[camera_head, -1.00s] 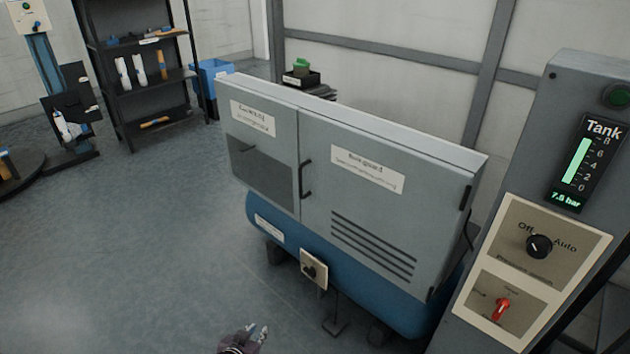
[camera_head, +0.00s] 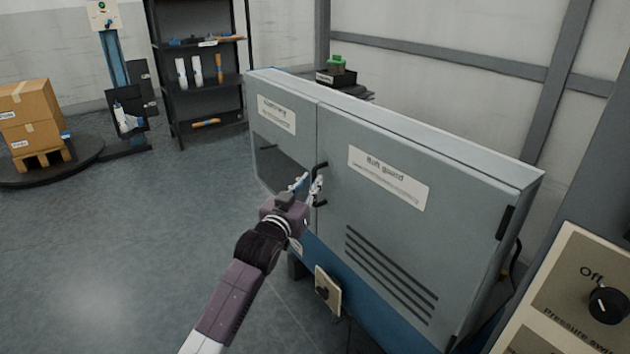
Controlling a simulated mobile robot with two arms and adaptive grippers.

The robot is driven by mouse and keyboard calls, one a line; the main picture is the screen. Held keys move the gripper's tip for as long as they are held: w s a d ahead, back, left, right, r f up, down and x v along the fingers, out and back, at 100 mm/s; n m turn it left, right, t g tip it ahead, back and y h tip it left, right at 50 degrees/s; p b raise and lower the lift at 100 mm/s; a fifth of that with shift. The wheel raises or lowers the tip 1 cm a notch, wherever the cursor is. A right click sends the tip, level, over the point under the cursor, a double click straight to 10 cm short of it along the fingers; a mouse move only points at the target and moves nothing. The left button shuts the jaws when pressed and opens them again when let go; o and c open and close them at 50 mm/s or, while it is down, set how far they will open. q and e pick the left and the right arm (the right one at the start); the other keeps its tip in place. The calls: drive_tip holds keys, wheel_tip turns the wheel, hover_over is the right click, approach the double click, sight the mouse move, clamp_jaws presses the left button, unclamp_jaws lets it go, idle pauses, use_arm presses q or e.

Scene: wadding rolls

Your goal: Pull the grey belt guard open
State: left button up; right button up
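The grey belt guard (camera_head: 400,235) is a hinged panel on the front of the grey housing above a blue tank (camera_head: 363,311). It sits flush and closed, with a white label and slanted vent slots. Its dark vertical handle (camera_head: 321,168) is near its left edge; a hinge shows at its right edge. My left gripper (camera_head: 306,182) is in front of the handle, with its fingers apart on either side of the handle's middle. I cannot tell whether they touch it. The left hand hides part of the panel to the left. My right gripper is out of view.
A small switch box (camera_head: 327,291) sits low in front of the tank. A grey control cabinet (camera_head: 600,170) with a pressure switch stands close on the right. The floor (camera_head: 130,250) left of the housing is clear. A shelf (camera_head: 198,75) and stacked boxes (camera_head: 28,115) are farther back.

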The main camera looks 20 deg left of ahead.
sight(313, 179)
use_arm(q)
drive_tip(key=shift+w+d, duration=0.1)
drive_tip(key=shift+w, duration=1.4)
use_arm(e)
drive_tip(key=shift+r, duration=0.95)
use_arm(q)
clamp_jaws()
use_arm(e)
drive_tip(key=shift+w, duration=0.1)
